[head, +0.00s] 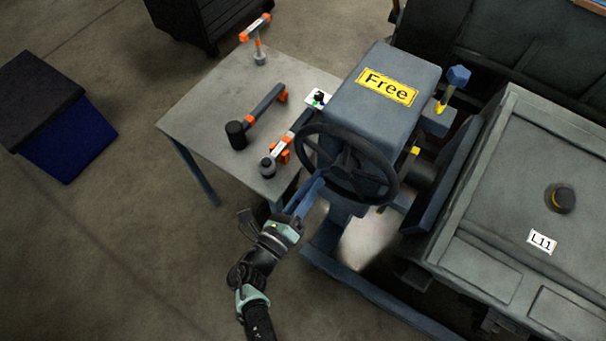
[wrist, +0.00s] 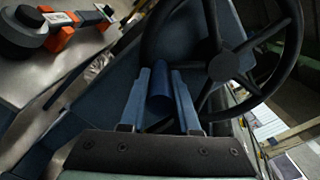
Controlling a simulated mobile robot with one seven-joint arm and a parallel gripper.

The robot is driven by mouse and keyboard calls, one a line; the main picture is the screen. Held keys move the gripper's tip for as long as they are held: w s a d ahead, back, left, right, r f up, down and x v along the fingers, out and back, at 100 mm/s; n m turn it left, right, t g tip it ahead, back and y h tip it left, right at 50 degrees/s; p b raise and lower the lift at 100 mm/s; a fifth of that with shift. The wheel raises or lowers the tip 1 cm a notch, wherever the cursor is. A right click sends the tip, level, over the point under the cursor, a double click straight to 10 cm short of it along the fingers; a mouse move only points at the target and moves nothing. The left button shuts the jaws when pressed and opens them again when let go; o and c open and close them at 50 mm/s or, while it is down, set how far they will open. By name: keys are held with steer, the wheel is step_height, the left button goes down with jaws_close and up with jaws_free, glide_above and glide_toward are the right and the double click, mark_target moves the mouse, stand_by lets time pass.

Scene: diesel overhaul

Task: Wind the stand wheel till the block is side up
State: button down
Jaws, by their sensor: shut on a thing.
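The dark stand wheel (head: 347,163) with spokes is on the near face of the grey stand head (head: 400,62), which carries a yellow "Free" label. It also fills the upper right of the wrist view (wrist: 222,66). My gripper (head: 313,188) is at the wheel's lower left rim. In the wrist view its two blue fingers (wrist: 161,85) are shut on the wheel's blue cylindrical handle (wrist: 159,92). A large grey body (head: 500,200), labelled L11 with a dark round cap, lies right of the stand. I cannot tell if this is the block or which side is up.
A grey table (head: 205,105) behind and left of the wheel holds a dark mallet (head: 255,117), other orange-marked tools and a small white card (head: 318,98). A blue-sided box (head: 68,135) stands far left. A blue-knobbed lever (head: 455,85) rises beside the stand head. Floor at lower left is clear.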

mark_target(337, 190)
steer(key=s+d+n+p, duration=0.1)
steer(key=s+d+f+n+p, duration=0.1)
steer(key=n, duration=0.1)
steer(key=shift+d+f, duration=0.2)
steer(key=shift+d, duration=0.05)
steer(key=shift+s+d+f+n+p, duration=0.1)
steer(key=shift+s+d+n+p, duration=0.25)
steer(key=shift+n, duration=0.45)
steer(key=shift+s+d+f+n+p, duration=0.1)
steer(key=shift+s+d+n+p, duration=0.3)
steer(key=shift+n, duration=0.4)
steer(key=shift+w, duration=0.15)
steer(key=c, duration=0.7)
jaws_free()
steer(key=shift+w+r, duration=0.1)
steer(key=shift+o, duration=0.2)
steer(key=shift+a, duration=0.1)
steer(key=shift+a, duration=0.15)
steer(key=v, duration=1.2)
steer(key=shift+s, duration=0.35)
